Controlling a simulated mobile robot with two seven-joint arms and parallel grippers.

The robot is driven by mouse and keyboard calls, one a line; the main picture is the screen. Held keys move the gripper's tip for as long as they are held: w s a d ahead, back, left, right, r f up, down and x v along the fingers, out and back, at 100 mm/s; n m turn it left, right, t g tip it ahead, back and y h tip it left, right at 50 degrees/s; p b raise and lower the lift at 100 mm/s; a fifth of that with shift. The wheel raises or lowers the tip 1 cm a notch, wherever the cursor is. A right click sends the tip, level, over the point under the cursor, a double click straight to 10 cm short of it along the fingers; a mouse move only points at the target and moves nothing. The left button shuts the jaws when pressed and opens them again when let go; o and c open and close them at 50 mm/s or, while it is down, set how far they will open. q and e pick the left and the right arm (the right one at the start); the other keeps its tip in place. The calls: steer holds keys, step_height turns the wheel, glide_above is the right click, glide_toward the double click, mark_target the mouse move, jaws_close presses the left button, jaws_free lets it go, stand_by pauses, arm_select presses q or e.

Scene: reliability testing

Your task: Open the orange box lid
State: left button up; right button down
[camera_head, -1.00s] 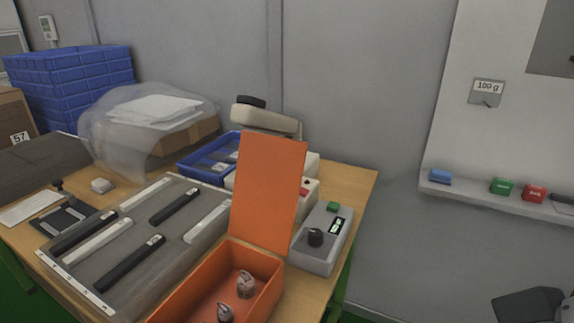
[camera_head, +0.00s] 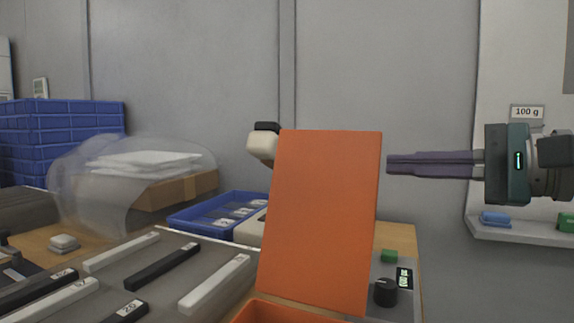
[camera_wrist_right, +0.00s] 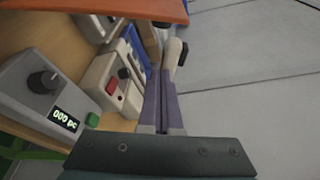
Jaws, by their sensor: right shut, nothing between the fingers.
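The orange lid (camera_head: 320,220) stands upright, open, above the orange box (camera_head: 272,314). Only the top rim of the box shows at the bottom edge of the head view. My right gripper (camera_head: 390,164) is shut and empty, level with the upper part of the lid and to its right, with a small gap in the picture. In the right wrist view the orange lid edge (camera_wrist_right: 100,8) crosses the top, and the shut fingers (camera_wrist_right: 160,84) point away from the camera. The left gripper is not in view.
A grey counter device (camera_head: 395,285) with a black knob stands right of the lid. A blue tray (camera_head: 200,222), a plastic-wrapped carton (camera_head: 185,190) and stacked blue crates (camera_head: 70,140) are behind. A wall shelf (camera_head: 500,235) is at right. A tray of bars (camera_head: 195,262) lies left.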

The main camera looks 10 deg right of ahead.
mark_target(350, 159)
steer(key=w+a, duration=0.1)
steer(key=a, duration=0.1)
steer(key=w+a+p, duration=0.1)
steer(key=a, duration=0.1)
steer(key=w+a, duration=0.1)
steer(key=a, duration=0.1)
steer(key=shift+a+r, duration=0.25)
steer(key=shift+a, duration=0.1)
steer(key=shift+s+a+p, duration=0.15)
steer(key=shift+s+p, duration=0.05)
steer(key=shift+p, duration=0.1)
steer(key=shift+r, duration=0.1)
